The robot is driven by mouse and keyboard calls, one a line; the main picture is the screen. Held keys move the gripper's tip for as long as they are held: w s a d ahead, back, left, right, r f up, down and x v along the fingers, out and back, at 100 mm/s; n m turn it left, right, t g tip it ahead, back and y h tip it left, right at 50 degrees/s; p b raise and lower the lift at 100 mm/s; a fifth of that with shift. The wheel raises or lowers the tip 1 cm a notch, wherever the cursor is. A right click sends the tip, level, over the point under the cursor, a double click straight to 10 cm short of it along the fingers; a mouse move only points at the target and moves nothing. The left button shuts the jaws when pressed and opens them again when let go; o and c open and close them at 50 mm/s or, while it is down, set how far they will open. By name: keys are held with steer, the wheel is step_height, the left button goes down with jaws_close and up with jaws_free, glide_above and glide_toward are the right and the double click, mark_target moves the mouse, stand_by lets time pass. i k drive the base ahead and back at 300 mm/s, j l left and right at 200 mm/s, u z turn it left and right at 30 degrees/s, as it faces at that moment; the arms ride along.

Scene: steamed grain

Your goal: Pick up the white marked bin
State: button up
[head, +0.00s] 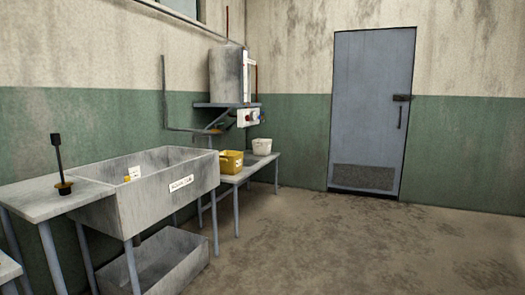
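A small white bin (262,147) stands upright at the far end of a low grey bench (248,170), near the back wall. Any mark on it is too small to make out. A yellow bin (231,162) stands on the same bench, nearer to me and to the left of the white one, apart from it. My gripper is not in view.
A large grey trough (155,205) with a label stands on legs in front of the bench, a grey bin (160,262) beneath it. A side table (62,197) holds a black upright handle. A wall tank (228,75) hangs above the bench. The floor (350,245) towards the blue door is clear.

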mark_target(262, 148)
steer(key=i+z, duration=0.25)
steer(key=i, duration=3.9)
steer(key=i+l, duration=0.1)
steer(key=i, duration=2.6)
steer(key=i+u, duration=0.3)
steer(key=i, duration=0.25)
steer(key=i+l+u, duration=0.3)
steer(key=i, duration=0.25)
